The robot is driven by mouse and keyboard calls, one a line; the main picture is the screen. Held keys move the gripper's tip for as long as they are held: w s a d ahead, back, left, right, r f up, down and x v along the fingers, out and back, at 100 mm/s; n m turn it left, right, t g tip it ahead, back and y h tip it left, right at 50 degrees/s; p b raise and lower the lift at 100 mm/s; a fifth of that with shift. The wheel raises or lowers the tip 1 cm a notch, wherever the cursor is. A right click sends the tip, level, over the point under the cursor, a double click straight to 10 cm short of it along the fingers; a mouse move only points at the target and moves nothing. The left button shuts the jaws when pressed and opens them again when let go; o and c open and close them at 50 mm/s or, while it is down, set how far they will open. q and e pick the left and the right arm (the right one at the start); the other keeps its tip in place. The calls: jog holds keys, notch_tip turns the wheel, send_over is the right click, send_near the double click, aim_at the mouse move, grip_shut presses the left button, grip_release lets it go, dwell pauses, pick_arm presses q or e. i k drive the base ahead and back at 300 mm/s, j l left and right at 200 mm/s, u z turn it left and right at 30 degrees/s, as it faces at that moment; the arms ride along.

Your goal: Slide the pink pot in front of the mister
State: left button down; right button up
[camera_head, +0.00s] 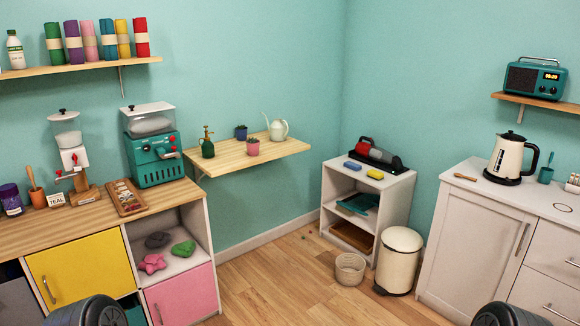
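The dark green mister (208,143) with a brass-coloured top stands near the left end of the same shelf. The pink pot is to the right of the mister, with a gap of bare wood between them. Neither gripper is in view; only dark rounded parts of my arms show at the bottom edge.
A dark blue pot (241,133) stands behind the pink pot, and a pale watering can (278,130) is to its right. A teal machine (153,150) stands on the counter left of the shelf. Open floor (290,280) lies below, with a basket (350,269) and bin (398,262).

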aim_at(253, 145)
jog(key=i, duration=3.2)
jog(key=i+z, duration=0.1)
jog(key=i, duration=0.35)
jog(key=z, duration=0.4)
